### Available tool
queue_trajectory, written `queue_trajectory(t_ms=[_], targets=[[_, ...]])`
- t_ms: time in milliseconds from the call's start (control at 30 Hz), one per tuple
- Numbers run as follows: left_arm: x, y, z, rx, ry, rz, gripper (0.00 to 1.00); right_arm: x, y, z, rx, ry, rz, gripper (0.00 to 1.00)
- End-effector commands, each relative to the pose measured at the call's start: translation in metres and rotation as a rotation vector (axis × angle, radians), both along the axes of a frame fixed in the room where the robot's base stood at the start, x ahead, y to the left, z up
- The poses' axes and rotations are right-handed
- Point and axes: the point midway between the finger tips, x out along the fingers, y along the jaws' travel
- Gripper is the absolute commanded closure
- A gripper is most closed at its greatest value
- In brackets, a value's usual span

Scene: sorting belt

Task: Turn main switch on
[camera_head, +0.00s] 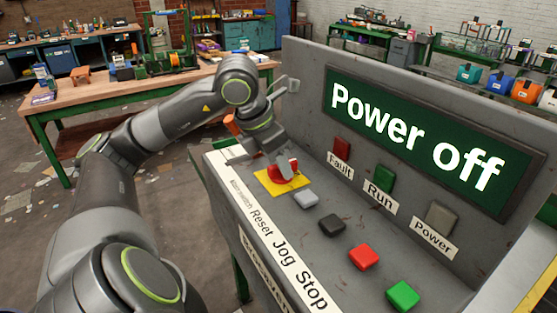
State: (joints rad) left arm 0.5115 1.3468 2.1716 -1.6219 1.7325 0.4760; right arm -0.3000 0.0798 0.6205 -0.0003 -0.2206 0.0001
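The main switch is a red knob (279,174) on a yellow plate (294,183) at the far left end of the sloping control panel. My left gripper (285,168) is down at the red knob, and its fingers hide part of it. Whether the fingers are closed on the knob is too small to tell. The green display (430,130) on the upright panel reads "Power off". My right gripper is out of view.
Grey (306,198), black (331,225), red (363,257) and green (403,295) buttons run along the panel from the switch. Fault (342,148), Run (381,180) and Power (440,216) lamps look unlit. A wooden workbench (110,98) stands behind my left arm.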

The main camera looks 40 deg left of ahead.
Motion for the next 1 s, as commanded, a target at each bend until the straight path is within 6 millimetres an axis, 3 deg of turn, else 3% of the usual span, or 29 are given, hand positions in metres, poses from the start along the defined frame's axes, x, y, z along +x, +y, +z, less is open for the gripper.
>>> queue_trajectory(t_ms=[333,633,1000], targets=[[0.001,-0.0004,-0.003,0.0,0.0,0.0,0.62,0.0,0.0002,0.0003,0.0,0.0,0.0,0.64],[0.0009,-0.0004,-0.0028,0.0,0.0,0.0,1.0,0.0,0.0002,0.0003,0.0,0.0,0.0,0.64],[0.0012,0.0002,-0.0039,0.0,0.0,-0.042,1.0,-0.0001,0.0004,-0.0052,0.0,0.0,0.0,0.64]])
